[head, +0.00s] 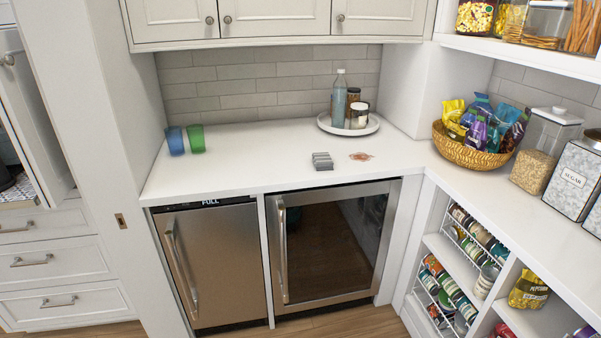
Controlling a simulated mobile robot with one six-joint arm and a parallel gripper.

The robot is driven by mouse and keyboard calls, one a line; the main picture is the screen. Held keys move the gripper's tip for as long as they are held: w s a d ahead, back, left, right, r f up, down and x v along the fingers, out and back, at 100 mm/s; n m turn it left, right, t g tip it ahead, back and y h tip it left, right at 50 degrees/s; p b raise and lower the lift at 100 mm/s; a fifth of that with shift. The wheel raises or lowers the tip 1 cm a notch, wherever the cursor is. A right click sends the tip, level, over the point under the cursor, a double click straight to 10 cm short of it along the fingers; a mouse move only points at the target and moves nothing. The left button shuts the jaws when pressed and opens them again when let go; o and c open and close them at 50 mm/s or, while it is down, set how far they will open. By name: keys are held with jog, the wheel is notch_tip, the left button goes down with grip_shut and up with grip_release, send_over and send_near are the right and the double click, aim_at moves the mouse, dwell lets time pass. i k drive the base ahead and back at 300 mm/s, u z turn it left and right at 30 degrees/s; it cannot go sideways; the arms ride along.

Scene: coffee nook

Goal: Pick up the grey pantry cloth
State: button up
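In the head view, a small grey folded cloth (322,161) lies on the white counter (255,163), near its front edge above the glass-fronted appliance. It looks like a stack of folded layers. A flat brownish-orange patch (360,156) lies on the counter just right of it; I cannot tell what it is. My gripper is not in view.
Blue (175,141) and green (195,138) cups stand at the counter's left. A round white tray (372,128) with bottles and jars is behind the cloth. A wicker basket (467,154) of snack bags stands right. Upper cabinets (270,18) overhang the back. Counter left of the cloth is clear.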

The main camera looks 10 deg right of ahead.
aim_at(322, 162)
jog(key=u, duration=0.25)
jog(key=k, duration=0.85)
jog(key=u, duration=0.75)
jog(key=i, duration=1.6)
jog(key=z, duration=0.4)
jog(key=i, duration=0.95)
jog(key=z, duration=0.3)
